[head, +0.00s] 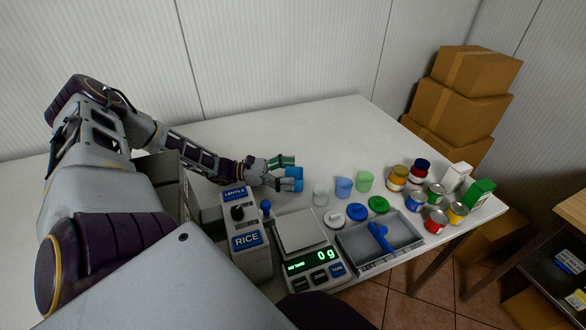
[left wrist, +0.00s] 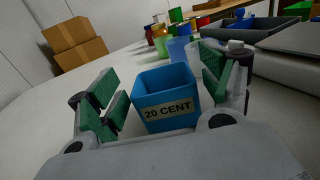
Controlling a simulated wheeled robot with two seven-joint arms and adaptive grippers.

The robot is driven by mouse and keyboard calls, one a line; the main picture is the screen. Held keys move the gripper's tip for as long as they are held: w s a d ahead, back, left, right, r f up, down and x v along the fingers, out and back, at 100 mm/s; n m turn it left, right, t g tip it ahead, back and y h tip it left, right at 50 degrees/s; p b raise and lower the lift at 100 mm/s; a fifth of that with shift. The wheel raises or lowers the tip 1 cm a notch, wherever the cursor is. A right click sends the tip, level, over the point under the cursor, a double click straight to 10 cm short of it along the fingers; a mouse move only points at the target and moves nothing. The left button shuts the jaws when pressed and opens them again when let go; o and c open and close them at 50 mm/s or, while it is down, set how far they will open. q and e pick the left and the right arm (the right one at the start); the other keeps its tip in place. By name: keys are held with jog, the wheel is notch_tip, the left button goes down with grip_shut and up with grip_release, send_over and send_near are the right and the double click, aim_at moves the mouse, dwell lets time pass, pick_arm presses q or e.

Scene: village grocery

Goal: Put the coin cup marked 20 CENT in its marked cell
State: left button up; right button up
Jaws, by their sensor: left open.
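The blue coin cup (head: 296,174) stands on the white table by my left fingertips. In the left wrist view the square blue cup (left wrist: 166,90) is upright and open at the top, with a "20 CENT" label facing me. My left gripper (head: 284,172) is open, its green-padded fingers on either side of the cup. In the left wrist view the left gripper (left wrist: 164,92) shows gaps between the pads and the cup. No cell marked for this cup can be made out. My right gripper is not in view.
Clear, blue (head: 343,187) and green (head: 365,180) cups stand right of the coin cup. A scale (head: 300,232), a grey tray (head: 352,251) with a blue scoop, and a LENTILS/RICE dispenser (head: 250,262) are nearer. Cans crowd the right end. The table behind the gripper is clear.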

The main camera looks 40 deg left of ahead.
pick_arm(q)
jog(key=shift+s+a+r, duration=0.1)
jog(key=shift+s+a, duration=0.2)
jog(key=shift+a, duration=0.05)
jog(key=p+v, duration=0.2)
jog(key=v, duration=0.5)
jog(key=shift+s+a, duration=0.65)
jog(key=shift+a, duration=0.05)
jog(key=shift+s+a, duration=0.2)
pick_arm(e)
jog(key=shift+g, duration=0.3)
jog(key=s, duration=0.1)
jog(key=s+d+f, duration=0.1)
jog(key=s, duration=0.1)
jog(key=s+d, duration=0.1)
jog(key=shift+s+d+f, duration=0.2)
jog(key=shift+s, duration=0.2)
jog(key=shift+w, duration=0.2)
